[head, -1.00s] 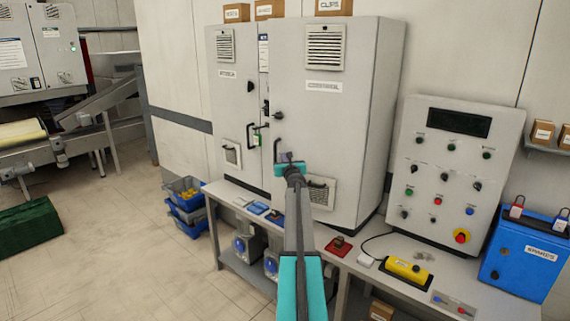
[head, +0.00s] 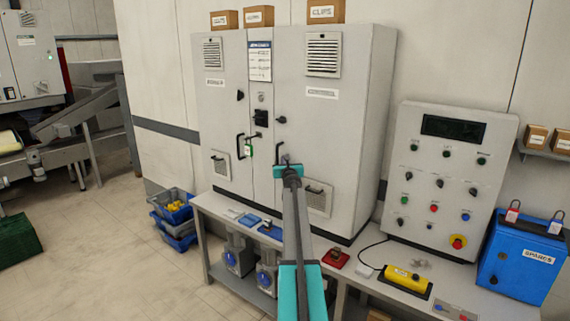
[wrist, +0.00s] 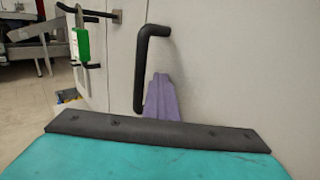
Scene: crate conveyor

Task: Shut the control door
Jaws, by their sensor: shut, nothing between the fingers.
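The control door (head: 322,130) is the light grey right-hand door of the tall cabinet, with a vent and a label. It looks nearly flush with the cabinet front; I cannot tell whether a thin gap is left. Its black bar handle (head: 279,151) also stands upright in the wrist view (wrist: 152,65). My gripper (head: 287,161) is shut and empty, at the door's face just beside the handle. In the wrist view its purple fingers (wrist: 166,98) are partly behind the handle's lower part; whether they touch the door is unclear.
A green tag or padlock (head: 248,150) hangs at a lever on the cabinet's middle strip. A grey button panel (head: 447,180) stands to the right.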

